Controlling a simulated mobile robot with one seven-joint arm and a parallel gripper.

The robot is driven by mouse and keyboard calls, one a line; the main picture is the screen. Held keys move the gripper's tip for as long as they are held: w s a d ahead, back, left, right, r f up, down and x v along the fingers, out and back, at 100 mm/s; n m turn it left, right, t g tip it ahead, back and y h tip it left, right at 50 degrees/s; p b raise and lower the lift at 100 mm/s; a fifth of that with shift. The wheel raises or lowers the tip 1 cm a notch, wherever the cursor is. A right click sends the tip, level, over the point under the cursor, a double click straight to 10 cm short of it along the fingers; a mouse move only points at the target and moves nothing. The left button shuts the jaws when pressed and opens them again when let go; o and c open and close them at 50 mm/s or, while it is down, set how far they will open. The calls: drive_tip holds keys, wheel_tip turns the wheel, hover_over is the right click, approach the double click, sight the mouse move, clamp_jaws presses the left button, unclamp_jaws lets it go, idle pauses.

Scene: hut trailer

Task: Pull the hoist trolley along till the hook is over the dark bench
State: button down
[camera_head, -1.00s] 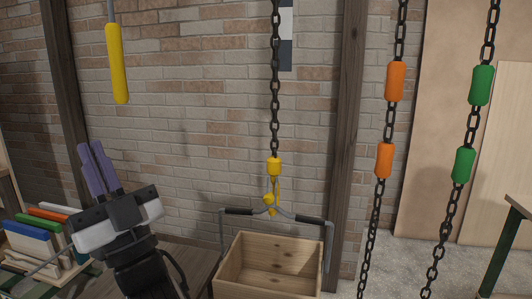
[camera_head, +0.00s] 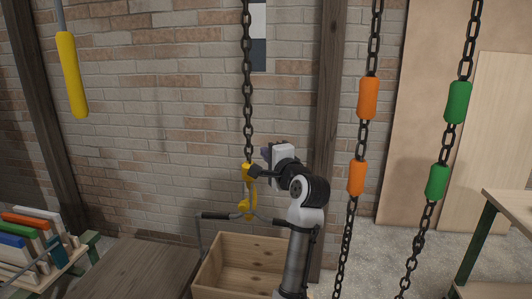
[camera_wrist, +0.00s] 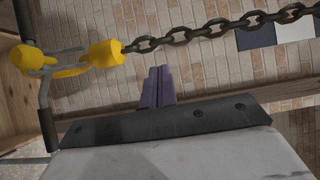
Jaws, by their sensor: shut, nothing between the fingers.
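The yellow hook (camera_head: 247,200) hangs on a dark chain (camera_head: 247,90); its trolley is out of view. The hook appears to hold the bail of a wooden crate (camera_head: 240,245). A dark plank surface (camera_head: 135,270), likely the dark bench, lies left of the crate. My gripper (camera_head: 265,154) is just right of the chain near the hook's yellow top, with the fingers mostly hidden. In the wrist view, the purple fingers (camera_wrist: 158,85) are together and empty; the hook's yellow block (camera_wrist: 103,54) and the chain (camera_wrist: 210,30) pass beside their tips, apparently apart.
A yellow handle (camera_head: 72,75) hangs on a rod at the left. Chains with orange grips (camera_head: 367,98) and green grips (camera_head: 458,102) hang at the right. Wooden posts stand at the brick wall. Bright boards or books (camera_head: 30,235) sit lower left; a green-legged table (camera_head: 510,210) stands right.

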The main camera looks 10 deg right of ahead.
drive_tip(key=p+x, duration=0.1)
drive_tip(key=x, duration=0.5)
drive_tip(key=shift+w, duration=0.1)
